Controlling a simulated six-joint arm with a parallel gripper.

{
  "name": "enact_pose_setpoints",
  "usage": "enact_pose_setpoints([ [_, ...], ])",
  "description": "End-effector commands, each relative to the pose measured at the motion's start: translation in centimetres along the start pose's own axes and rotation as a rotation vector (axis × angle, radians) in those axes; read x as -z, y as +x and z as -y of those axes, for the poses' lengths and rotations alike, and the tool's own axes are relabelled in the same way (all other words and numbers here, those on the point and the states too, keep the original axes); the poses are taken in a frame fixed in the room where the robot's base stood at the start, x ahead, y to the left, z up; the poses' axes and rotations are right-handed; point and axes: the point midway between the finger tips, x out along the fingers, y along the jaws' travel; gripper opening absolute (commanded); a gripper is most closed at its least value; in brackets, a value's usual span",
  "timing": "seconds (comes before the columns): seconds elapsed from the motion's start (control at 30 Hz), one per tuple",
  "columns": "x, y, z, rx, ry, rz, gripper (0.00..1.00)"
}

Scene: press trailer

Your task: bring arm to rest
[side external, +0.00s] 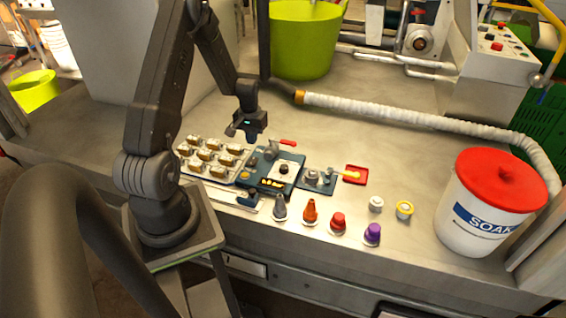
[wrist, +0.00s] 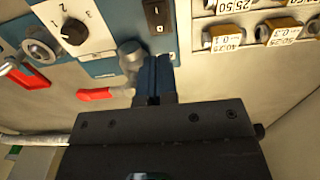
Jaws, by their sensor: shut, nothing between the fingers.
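My gripper (side external: 245,128) hangs above the back left of the blue control panel (side external: 262,185) in the side view, with nothing held. In the wrist view my gripper's fingers (wrist: 155,60) are together and point at the panel. The panel carries a white plate with a dial (wrist: 74,31), a black rocker switch (wrist: 156,15) and a red lever (wrist: 95,94), which also shows in the side view (side external: 287,142). The fingers hide part of the panel near a grey rounded knob (wrist: 131,56). I cannot tell whether they touch it.
A tray of labelled parts (side external: 232,161) lies left of the panel. Several coloured nozzles and caps, including a purple one (side external: 372,234), stand along the front. A white SOAK bucket (side external: 475,222) with a red lid is at right. A ribbed hose (side external: 400,115) crosses behind; bare bench lies between.

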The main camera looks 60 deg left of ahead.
Motion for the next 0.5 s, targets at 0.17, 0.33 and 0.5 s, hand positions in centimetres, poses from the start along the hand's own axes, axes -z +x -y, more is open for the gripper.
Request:
enact_pose_setpoints([
  [0.17,-0.1,-2.8,-2.1,0.003,0.045,-0.031,0.0],
  [0.33,-1.9,-9.9,-7.6,0.001,0.164,-0.109,0.0],
  [0.5,-6.5,-16.9,-12.9,-0.015,0.299,-0.19,0.0],
])
